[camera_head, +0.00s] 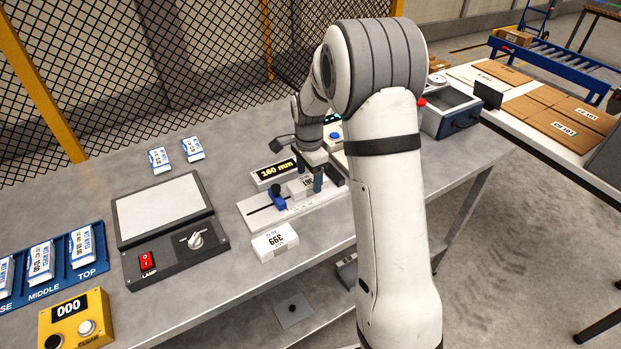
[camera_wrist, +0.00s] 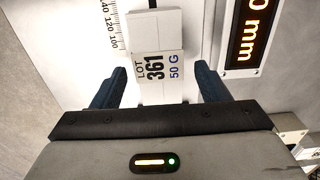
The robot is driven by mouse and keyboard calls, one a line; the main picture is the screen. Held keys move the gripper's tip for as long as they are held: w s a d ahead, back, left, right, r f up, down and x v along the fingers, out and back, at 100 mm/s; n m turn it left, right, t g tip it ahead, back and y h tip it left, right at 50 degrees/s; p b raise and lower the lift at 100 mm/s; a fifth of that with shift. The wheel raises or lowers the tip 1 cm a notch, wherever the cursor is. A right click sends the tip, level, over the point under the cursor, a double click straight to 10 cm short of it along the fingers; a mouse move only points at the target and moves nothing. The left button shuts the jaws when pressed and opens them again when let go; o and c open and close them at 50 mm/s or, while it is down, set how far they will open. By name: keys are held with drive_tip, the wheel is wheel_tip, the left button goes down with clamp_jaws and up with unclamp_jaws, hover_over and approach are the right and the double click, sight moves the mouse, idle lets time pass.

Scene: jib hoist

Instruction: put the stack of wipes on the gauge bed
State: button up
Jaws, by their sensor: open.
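The gauge bed (camera_head: 252,219) is a pale plate with a slot, a scale and a blue slider (camera_head: 279,198). A white block marked LOT 361, 50 G (camera_wrist: 156,68) lies on it. My gripper (camera_wrist: 157,80) is open above the bed, its two blue fingers on either side of this block with gaps between. In the head view my gripper (camera_head: 309,177) partly hides the block. White-and-blue packs stand in the blue tray (camera_head: 62,262), in slots including MIDDLE and TOP. Two similar packs (camera_head: 160,159) (camera_head: 192,149) lie behind the lamp box. I cannot tell which is the stack of wipes.
A display (camera_head: 273,173) behind the bed reads 160 mm. A white block marked 399 (camera_head: 274,241) lies in front of the bed. The lamp box (camera_head: 165,208) with a red switch stands to the left. A yellow counter (camera_head: 77,320) reads 000. A grey drawer box (camera_head: 449,110) stands right.

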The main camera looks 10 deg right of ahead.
sight(309, 181)
wheel_tip(309, 181, up, 10)
drive_tip(key=s+r+n+t, duration=0.1)
drive_tip(key=s+r+n, duration=0.5)
drive_tip(key=s, duration=0.6)
drive_tip(key=s+f+n+t, duration=0.1)
drive_tip(key=s+n, duration=0.7)
drive_tip(key=s, duration=0.8)
drive_tip(key=shift+s+d+f+t+b, duration=0.15)
drive_tip(key=shift+s+d+t+b, duration=0.1)
drive_tip(key=shift+s+t+b, duration=0.25)
